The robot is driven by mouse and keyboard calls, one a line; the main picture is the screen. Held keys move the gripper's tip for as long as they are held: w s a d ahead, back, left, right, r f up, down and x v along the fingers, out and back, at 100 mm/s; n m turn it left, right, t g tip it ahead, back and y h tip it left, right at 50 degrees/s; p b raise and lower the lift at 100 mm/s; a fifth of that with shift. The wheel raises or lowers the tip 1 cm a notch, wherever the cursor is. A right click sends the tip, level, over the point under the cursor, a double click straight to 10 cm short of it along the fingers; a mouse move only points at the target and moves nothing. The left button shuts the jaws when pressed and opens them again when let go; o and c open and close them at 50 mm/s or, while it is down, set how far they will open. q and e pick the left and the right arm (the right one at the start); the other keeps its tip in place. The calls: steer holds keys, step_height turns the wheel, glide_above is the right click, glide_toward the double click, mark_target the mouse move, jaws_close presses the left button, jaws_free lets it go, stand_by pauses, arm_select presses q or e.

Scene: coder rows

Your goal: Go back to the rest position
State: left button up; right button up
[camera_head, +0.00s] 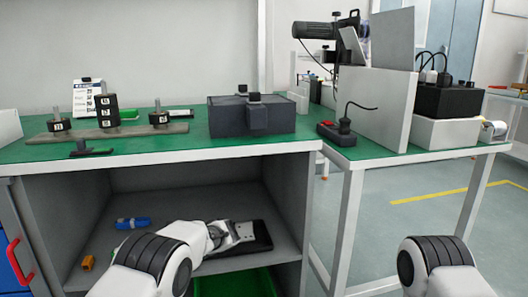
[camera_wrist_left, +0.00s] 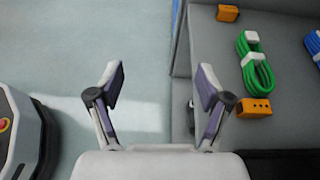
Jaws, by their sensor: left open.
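My left gripper (camera_wrist_left: 160,82) is open in the left wrist view, its two fingers spread wide with nothing between them. Pale floor shows beyond the left finger, and a grey shelf surface lies beyond the right finger. In the head view my left arm (camera_head: 152,262) reaches in front of the shelf under the bench, and its fingertips are not clear there. My right arm (camera_head: 440,265) shows only as a white and black joint at the lower right. Its gripper is out of view.
The green-topped bench (camera_head: 185,147) carries a dark box (camera_head: 230,118) and a weight stand (camera_head: 105,135). On the shelf lie a blue item (camera_head: 133,223) and an orange block (camera_head: 88,263). The wrist view shows a green cable coil (camera_wrist_left: 262,75) near orange blocks (camera_wrist_left: 254,108). Floor (camera_head: 430,215) is clear at right.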

arm_select(q)
steer(key=s+a+f+g+h, duration=0.2)
steer(key=s+a+f, duration=0.1)
steer(key=s+f, duration=0.7)
steer(key=s+a+f+g+h, duration=0.2)
steer(key=s+f+h, duration=0.1)
steer(key=s+f, duration=0.7)
steer(key=s+d+f+n+t+h, duration=0.1)
steer(key=s+d+f+n+h, duration=0.15)
steer(key=s, duration=0.55)
steer(key=s+d+f+n+t+h, duration=0.1)
steer(key=s+d+f+n+h, duration=0.2)
steer(key=s, duration=0.4)
steer(key=s+d+f+n+t+h, duration=0.1)
steer(key=s+d+n+h, duration=0.3)
steer(key=s, duration=0.4)
steer(key=w+a+r+n+t+y+p, duration=0.1)
steer(key=w+r+n+t+y, duration=0.1)
steer(key=w+n+t, duration=0.35)
step_height(320, 180, up, 35)
steer(key=p, duration=3.6)
steer(key=shift+g, duration=0.35)
steer(key=shift+h, duration=0.25)
